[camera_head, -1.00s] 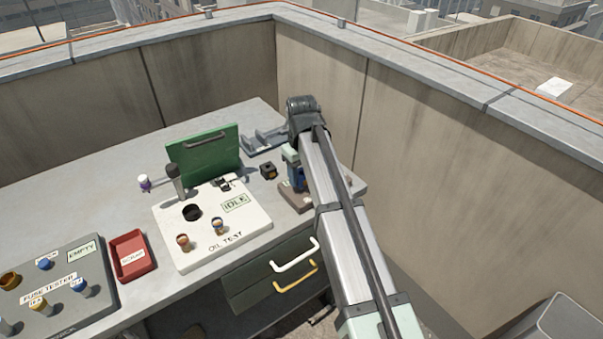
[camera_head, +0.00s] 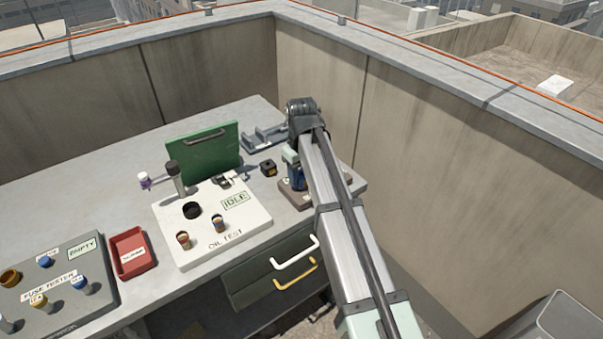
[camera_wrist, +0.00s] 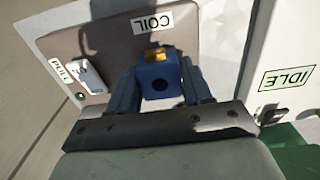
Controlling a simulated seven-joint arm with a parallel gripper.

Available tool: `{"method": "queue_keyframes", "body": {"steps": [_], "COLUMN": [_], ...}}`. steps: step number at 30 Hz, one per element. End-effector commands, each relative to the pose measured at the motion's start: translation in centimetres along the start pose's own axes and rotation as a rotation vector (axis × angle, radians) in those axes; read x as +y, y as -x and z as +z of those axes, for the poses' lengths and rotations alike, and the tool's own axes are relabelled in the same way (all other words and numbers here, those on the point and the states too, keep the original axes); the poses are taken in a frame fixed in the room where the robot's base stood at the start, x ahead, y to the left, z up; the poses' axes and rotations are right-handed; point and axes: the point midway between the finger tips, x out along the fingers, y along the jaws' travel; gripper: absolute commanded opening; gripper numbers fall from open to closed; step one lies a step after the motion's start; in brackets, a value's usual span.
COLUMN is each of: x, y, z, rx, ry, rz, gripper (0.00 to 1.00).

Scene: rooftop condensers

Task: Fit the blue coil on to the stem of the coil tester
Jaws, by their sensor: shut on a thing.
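The blue coil (camera_wrist: 158,75) is a small block with a dark round hole and a brass-coloured piece at its far edge. My gripper (camera_wrist: 160,82) is shut on it, with a finger on each side. The coil tester (camera_wrist: 110,45) is a brown-grey base labelled COIL, with a white PULL part, and lies below the coil in the wrist view. In the head view the tester (camera_head: 292,202) stands at the bench's right end, and my gripper (camera_head: 297,176) is over it, partly covered by my arm. The stem is not clearly visible, and I cannot tell whether the coil touches it.
The white oil test panel (camera_head: 255,222) with an IDLE label and a raised green lid (camera_head: 205,153) is left of the tester. A small dark block (camera_head: 268,168) and a grey bracket (camera_head: 262,138) sit behind. A red tray (camera_head: 130,272) and the fuse tester (camera_head: 100,295) are further left.

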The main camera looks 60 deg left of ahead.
Motion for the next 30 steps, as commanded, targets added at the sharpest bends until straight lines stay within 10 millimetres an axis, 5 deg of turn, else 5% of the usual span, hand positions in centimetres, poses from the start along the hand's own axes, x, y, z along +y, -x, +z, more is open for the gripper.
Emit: {"method": "queue_keyframes", "body": {"steps": [29,30], "x": [0.0,0.0], "y": [-1.2,-1.2], "z": [0.0,0.0], "rx": [0.0,0.0], "ry": [0.0,0.0], "rz": [0.0,0.0], "gripper": [0.11,0.53]}}
